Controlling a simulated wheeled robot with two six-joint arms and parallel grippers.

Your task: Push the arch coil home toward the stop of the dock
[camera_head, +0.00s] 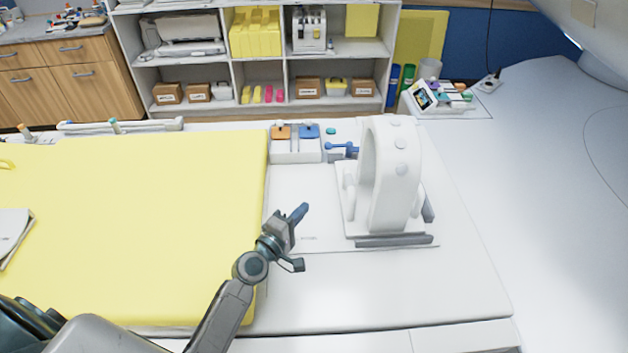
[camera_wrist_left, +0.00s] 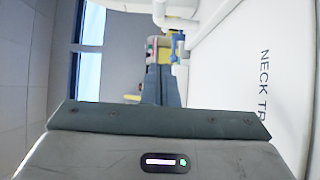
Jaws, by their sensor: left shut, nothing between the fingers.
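The white arch coil (camera_head: 396,165) stands upright on a pale base plate at the right part of the table. Grey dock rails (camera_head: 394,241) run along its front edge and right side. My left gripper (camera_head: 302,212) is shut and empty, low over the white table top, left of the coil and apart from it. Its closed fingers also show in the left wrist view (camera_wrist_left: 161,84). Part of a white structure (camera_wrist_left: 176,10) shows beyond them there; I cannot tell which part it is. The stop cannot be made out clearly. My right gripper is out of view.
A yellow mat (camera_head: 130,220) covers the left of the table. The white table top in front of the coil (camera_head: 400,295) is clear.

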